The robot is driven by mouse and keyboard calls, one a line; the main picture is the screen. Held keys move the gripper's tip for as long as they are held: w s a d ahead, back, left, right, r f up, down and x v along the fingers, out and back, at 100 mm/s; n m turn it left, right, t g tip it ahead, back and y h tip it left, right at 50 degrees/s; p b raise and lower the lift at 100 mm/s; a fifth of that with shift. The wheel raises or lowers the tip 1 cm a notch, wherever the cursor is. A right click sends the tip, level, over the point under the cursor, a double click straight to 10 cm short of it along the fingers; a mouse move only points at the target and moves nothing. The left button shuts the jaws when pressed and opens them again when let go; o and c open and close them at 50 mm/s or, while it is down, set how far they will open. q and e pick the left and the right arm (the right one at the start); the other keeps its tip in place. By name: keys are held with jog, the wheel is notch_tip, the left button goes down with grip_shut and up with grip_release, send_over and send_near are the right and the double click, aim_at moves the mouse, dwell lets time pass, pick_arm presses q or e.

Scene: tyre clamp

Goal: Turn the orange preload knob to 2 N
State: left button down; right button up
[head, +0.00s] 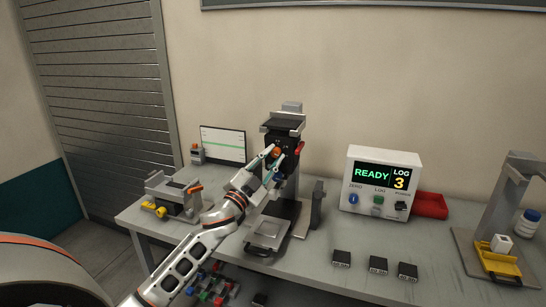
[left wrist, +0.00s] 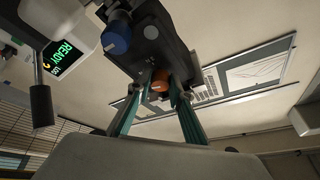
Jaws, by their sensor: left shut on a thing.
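The orange preload knob (head: 276,151) is on the front of the black head of the tester (head: 284,133), in the middle of the bench. My left gripper (head: 271,162) reaches it from the front left. In the left wrist view the orange knob (left wrist: 160,80) sits between the tips of the teal fingers (left wrist: 157,97), and the gripper is shut on it. The fingers hide part of the knob. No scale mark or force value can be read at the knob. My right gripper is not in view.
A white box (head: 382,181) right of the tester shows READY and LOG 3. A grey clamp fixture (head: 174,196) stands at left. Several black blocks (head: 378,264) lie along the front right. A grey stand (head: 510,205) is far right.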

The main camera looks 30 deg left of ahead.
pick_arm(q)
jog(key=shift+m+g+h, duration=0.3)
jog(key=shift+m+h, duration=0.4)
jog(key=shift+m, duration=0.8)
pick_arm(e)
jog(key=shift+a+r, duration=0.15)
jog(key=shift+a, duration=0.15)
pick_arm(q)
jog(key=shift+a+r, duration=0.1)
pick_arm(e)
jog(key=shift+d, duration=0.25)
pick_arm(q)
jog(key=c, duration=1.8)
grip_release()
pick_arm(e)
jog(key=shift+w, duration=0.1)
pick_arm(q)
jog(key=shift+s, duration=0.2)
jog(key=v, duration=1.1)
jog(key=shift+s, duration=0.35)
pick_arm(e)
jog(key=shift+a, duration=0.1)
